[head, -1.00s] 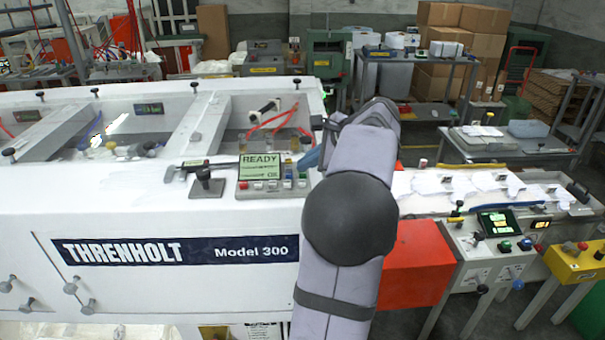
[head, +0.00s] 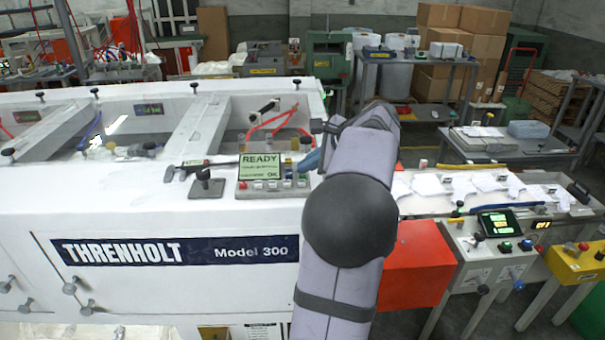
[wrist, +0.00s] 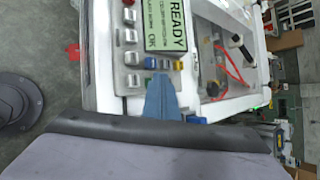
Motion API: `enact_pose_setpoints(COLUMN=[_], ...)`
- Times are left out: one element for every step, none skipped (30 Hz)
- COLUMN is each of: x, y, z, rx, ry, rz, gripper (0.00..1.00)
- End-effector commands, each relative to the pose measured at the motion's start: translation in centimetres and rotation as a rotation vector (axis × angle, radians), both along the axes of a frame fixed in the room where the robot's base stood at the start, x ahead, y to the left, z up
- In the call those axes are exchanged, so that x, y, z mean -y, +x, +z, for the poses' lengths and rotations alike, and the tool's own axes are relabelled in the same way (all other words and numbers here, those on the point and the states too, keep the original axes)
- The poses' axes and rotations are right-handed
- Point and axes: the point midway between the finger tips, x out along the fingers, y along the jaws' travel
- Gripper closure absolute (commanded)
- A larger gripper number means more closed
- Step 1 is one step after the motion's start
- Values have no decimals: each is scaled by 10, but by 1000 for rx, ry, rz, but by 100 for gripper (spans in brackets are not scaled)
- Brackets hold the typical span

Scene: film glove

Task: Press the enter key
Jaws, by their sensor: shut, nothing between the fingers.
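The control panel (head: 240,194) sits on the white machine's top, with a lit green READY screen (head: 260,166) and a row of coloured keys (head: 272,184) below it. In the wrist view the panel appears turned on its side, with its screen (wrist: 180,27), a line of pale and red keys (wrist: 131,37) and a group with blue and yellow keys (wrist: 164,64). Key labels are too small to read, so I cannot tell which is enter. My gripper (head: 309,160) is shut and empty at the panel's right end. Its blue tip (wrist: 160,88) is close to the blue-yellow group; contact is unclear.
A black knob on a plate (head: 205,184) stands left of the panel. An open machine bay with red tubing (head: 283,118) lies behind it. A red box (head: 415,265) and a second control station (head: 495,245) stand to the right.

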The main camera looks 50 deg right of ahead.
Motion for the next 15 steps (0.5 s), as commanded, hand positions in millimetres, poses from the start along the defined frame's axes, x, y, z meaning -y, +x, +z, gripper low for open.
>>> enact_pose_setpoints(x=[0, 0, 0, 0, 0, 0, 0, 0, 0, 0, 0, 0, 0, 0, 0], y=[0, 0, 0, 0, 0, 0, 0, 0, 0, 0, 0, 0, 0, 0, 0], z=[-1, -1, -1, 0, 0, 1, 2, 3, 5, 6, 8, 10, 11, 12, 14], rx=[-1, -1, -1, -1, -1, -2, -2, -2, -2, -2, -2, -2, -1, -1, -1], ry=[2, 2, 2, 2, 2, 1, 1, 1, 1, 1, 1, 1, 2, 2, 2], rz=[0, 0, 0, 0, 0, 0, 0, 0, 0, 0, 0, 0, 0, 0, 0], gripper=[100, 100, 100, 100, 100, 100, 100, 100, 100, 100, 100, 100, 100, 100, 100])
